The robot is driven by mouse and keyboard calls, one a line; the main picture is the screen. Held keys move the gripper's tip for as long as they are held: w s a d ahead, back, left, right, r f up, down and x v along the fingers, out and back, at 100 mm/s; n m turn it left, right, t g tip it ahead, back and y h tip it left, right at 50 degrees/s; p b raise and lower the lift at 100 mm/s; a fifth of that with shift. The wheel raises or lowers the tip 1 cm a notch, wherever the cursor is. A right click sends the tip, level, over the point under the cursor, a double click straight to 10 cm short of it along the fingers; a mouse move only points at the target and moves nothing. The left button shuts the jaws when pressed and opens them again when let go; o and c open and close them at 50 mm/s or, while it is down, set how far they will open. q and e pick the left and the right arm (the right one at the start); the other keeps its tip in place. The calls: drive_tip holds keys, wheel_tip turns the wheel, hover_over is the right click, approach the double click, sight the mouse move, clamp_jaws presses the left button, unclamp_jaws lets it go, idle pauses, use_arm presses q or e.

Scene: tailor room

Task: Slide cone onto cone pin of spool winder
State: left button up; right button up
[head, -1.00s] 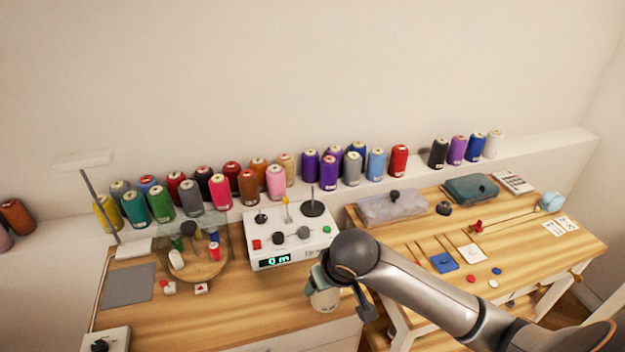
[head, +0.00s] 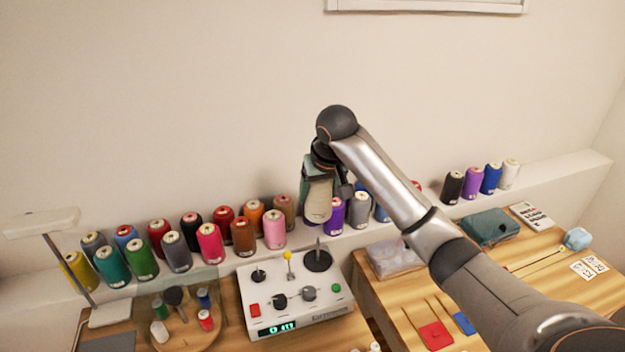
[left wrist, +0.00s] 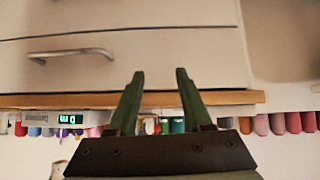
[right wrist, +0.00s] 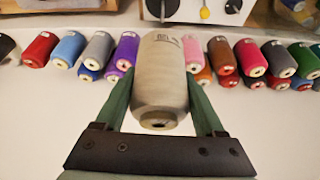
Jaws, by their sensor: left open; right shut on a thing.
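My right gripper (head: 322,170) is shut on a beige thread cone (head: 318,200) and holds it upright in the air, above the back of the spool winder and in front of the shelf cones. In the right wrist view the beige cone (right wrist: 162,80) sits between both fingers. The white spool winder (head: 295,290) stands on the left table. Its cone pin (head: 317,245) rises bare from a dark round base at the back right; the cone is above it and apart from it. My left gripper (left wrist: 158,95) is open and empty, facing a drawer front below the table edge.
A round wooden tray (head: 188,335) with small items and a lamp (head: 45,225) are to the left. A second table (head: 450,290) with pouches is on the right.

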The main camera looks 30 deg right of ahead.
sight(319, 209)
drive_tip(key=shift+w, duration=0.1)
drive_tip(key=shift+f, duration=2.35)
drive_tip(key=shift+f, duration=1.7)
drive_tip(key=shift+f+b, duration=0.55)
drive_tip(key=shift+f, duration=2.75)
drive_tip(key=o, duration=1.5)
drive_tip(key=v, duration=1.2)
drive_tip(key=shift+s+r, duration=0.25)
drive_tip(key=shift+s+a, duration=0.1)
drive_tip(key=shift+a, duration=0.05)
